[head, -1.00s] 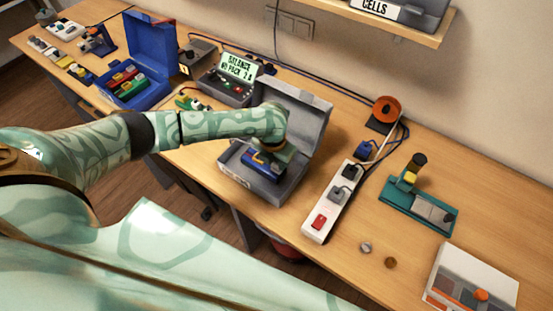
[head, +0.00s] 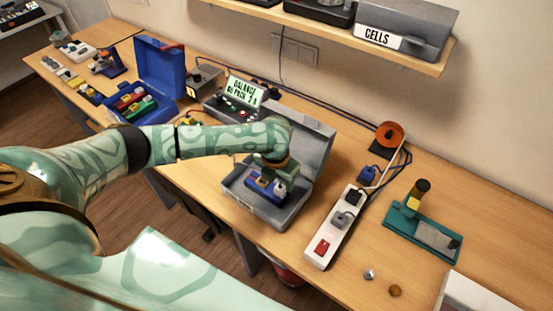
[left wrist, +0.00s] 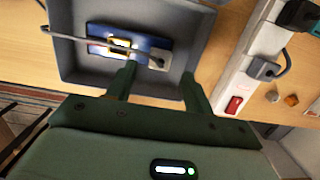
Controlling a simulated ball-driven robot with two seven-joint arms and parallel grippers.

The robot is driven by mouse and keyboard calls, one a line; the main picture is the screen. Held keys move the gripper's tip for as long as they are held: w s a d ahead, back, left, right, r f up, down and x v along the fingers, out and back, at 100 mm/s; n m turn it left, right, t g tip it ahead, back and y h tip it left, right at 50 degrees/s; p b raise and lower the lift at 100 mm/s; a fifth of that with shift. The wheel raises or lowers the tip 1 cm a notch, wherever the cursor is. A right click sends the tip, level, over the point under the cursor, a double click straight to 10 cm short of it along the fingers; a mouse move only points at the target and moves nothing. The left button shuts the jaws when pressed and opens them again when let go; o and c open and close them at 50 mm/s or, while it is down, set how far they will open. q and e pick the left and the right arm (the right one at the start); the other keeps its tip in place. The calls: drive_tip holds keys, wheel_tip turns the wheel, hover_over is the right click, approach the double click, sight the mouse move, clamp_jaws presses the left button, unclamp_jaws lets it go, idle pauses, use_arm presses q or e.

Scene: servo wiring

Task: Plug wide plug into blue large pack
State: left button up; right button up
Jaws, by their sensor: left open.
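The blue pack (head: 261,189) lies inside the open grey case (head: 243,203); it also shows in the left wrist view (left wrist: 140,45). A yellow-rimmed bright part (left wrist: 120,44) is on the pack, beside the plug. My left gripper (left wrist: 159,76) is open, its fingertips on either side of the plug's near side, with a gap. In the head view the left gripper (head: 276,163) hangs over the case and hides part of the pack. My right gripper is out of view.
A white power strip (head: 335,225) with plugs stands right of the case. A teal stand (head: 425,233) is farther right. Bare table lies between strip and stand.

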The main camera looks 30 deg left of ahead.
use_arm(q)
wheel_tip(320, 180, up, 12)
drive_tip(key=s+p, duration=0.1)
drive_tip(key=p, duration=0.1)
drive_tip(key=shift+s+f, duration=0.2)
drive_tip(key=shift+s, duration=0.05)
drive_tip(key=shift+a, duration=0.1)
